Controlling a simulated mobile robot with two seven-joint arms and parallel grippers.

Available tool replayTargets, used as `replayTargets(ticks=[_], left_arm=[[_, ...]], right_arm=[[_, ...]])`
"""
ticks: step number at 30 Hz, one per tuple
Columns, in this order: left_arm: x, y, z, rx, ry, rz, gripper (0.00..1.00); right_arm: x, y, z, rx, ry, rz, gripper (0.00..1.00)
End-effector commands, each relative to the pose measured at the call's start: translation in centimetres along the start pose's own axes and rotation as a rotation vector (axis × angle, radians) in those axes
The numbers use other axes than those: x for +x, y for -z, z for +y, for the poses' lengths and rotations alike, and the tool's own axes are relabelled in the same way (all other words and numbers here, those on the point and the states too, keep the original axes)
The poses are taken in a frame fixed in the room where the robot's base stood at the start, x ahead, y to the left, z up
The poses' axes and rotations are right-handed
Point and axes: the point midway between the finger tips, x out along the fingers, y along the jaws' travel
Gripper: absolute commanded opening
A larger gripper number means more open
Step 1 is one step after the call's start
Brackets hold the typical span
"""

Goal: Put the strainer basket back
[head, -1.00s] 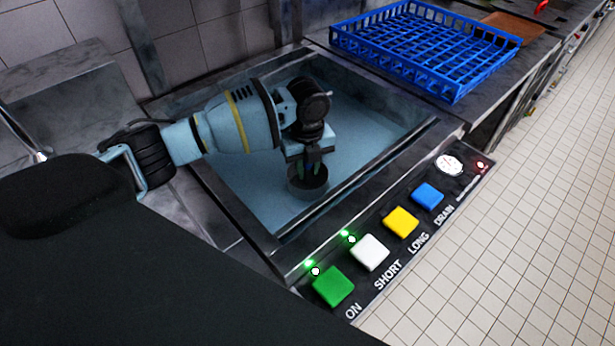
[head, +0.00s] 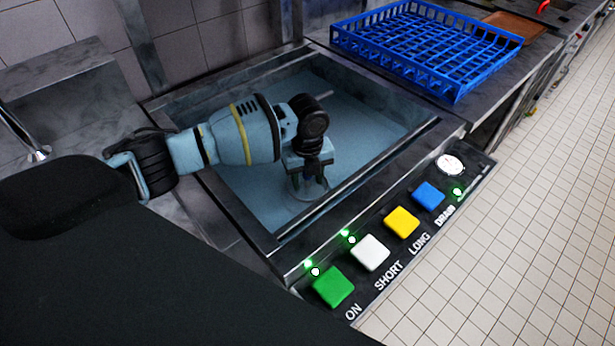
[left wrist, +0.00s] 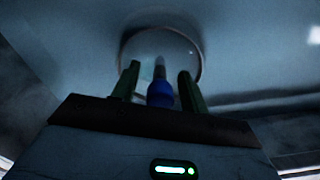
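The strainer basket (head: 303,194) is at the floor of the sink basin (head: 375,115), below my left gripper. Only its pale round rim shows in the head view; its dark wall no longer stands out. In the left wrist view its round rim (left wrist: 196,52) lies beyond the fingers, and a blue post with a grey tip (left wrist: 160,94), apparently its handle, stands between them. My left gripper (head: 309,182) points down with its two green fingers apart. In the left wrist view the fingers (left wrist: 159,78) have a gap on each side of the post. My right gripper is not in view.
A control panel along the front edge has a green button (head: 334,288), a white one, a yellow one and a blue DRAIN button (head: 428,197). The lamp (head: 457,191) by DRAIN is green. A blue rack (head: 455,80) stands on the counter behind right.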

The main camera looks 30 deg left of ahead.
Motion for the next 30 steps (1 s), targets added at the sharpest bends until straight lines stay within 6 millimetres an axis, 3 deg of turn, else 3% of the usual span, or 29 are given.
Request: replayTargets(ticks=[5,10,21,30], left_arm=[[-0.1,0.0,0.0,0.0,0.0,0.0,0.44],[-1.4,-0.1,0.0,-0.001,0.001,-0.001,0.44],[-8.6,-0.1,-0.1,0.0,0.004,-0.002,0.44],[-12.0,0.0,0.0,0.0,0.001,0.0,0.44]], right_arm=[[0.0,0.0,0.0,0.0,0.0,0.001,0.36],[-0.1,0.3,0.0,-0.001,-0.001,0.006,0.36],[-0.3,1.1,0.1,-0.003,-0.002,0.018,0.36],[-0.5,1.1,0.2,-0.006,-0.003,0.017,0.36]])
